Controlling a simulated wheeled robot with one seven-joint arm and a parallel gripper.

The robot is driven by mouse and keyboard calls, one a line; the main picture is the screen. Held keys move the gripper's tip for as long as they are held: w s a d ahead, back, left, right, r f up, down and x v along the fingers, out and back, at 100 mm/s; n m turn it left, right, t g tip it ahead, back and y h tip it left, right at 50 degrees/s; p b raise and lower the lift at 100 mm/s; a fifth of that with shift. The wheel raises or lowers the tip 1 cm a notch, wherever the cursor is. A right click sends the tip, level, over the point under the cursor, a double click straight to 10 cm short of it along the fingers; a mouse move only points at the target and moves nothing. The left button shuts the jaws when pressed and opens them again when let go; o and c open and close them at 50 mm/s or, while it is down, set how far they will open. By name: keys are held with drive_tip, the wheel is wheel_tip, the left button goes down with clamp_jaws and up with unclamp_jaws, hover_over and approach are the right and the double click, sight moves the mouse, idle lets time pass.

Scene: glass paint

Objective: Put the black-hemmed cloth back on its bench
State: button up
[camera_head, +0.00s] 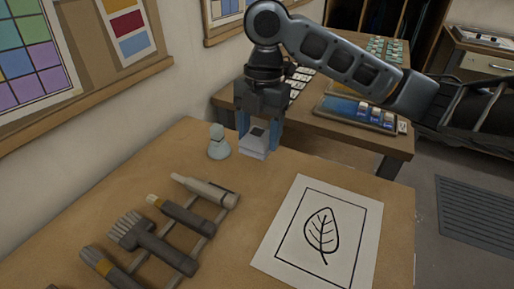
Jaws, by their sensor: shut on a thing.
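My gripper (260,129) is over the far corner of the near wooden bench (235,255), its blue fingers pointing down. It is shut on a small whitish, bunched or folded piece with a black patch, which looks like the black-hemmed cloth (253,152). The cloth is at the bench's far end, just right of a small pale bottle-shaped item (218,142). I cannot tell whether its underside touches the bench top. The fingers hide part of the cloth.
A rack of brushes and tools (160,230) lies at the left of the bench. A leaf drawing sheet (321,232) lies at the right. A second table (345,139) with a blue tray (352,110) stands behind. Bench space between rack and sheet is clear.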

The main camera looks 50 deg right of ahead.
sight(257, 151)
drive_tip(key=shift+s+a+f, duration=0.1)
drive_tip(key=shift+a+f, duration=0.25)
drive_tip(key=shift+a, duration=0.05)
drive_tip(key=shift+f, duration=1.9)
drive_tip(key=shift+f, duration=0.15)
drive_tip(key=o, duration=0.9)
drive_tip(key=r, duration=0.4)
drive_tip(key=d+r, duration=0.1)
drive_tip(key=r, duration=0.7)
drive_tip(key=shift+d+r, duration=0.1)
drive_tip(key=shift+d, duration=0.1)
